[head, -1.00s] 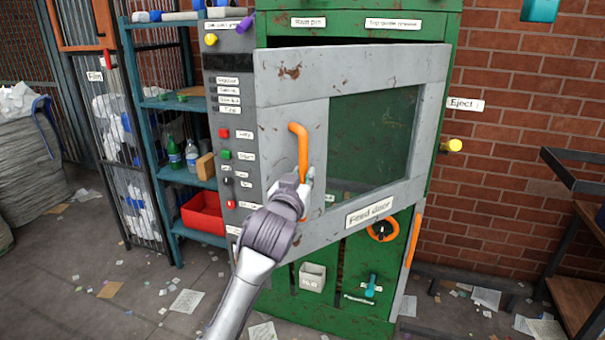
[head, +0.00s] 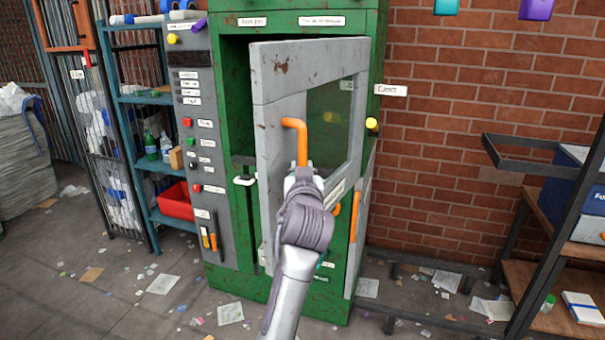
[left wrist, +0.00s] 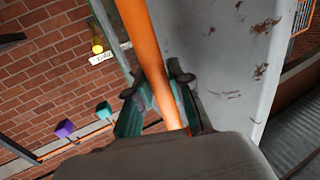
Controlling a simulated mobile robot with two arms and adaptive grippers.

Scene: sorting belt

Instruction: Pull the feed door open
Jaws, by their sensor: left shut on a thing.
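The feed door (head: 275,85) is a scuffed grey panel with a dark window, on a green machine (head: 232,95). It stands well open, swung out on its right side, and the dark opening shows to its left. The door has an orange bar handle (head: 298,138). My left gripper (head: 304,172) is at the lower part of that handle. In the left wrist view the fingers (left wrist: 160,105) are closed around the orange handle (left wrist: 148,60), with the grey door face (left wrist: 230,60) beside it. My right gripper is not in view.
A control panel with buttons (head: 190,120) stands left of the opening. A teal shelf with bottles and a red bin (head: 176,202) is farther left. A dark-framed rack (head: 555,215) stands at the right. Paper scraps litter the floor.

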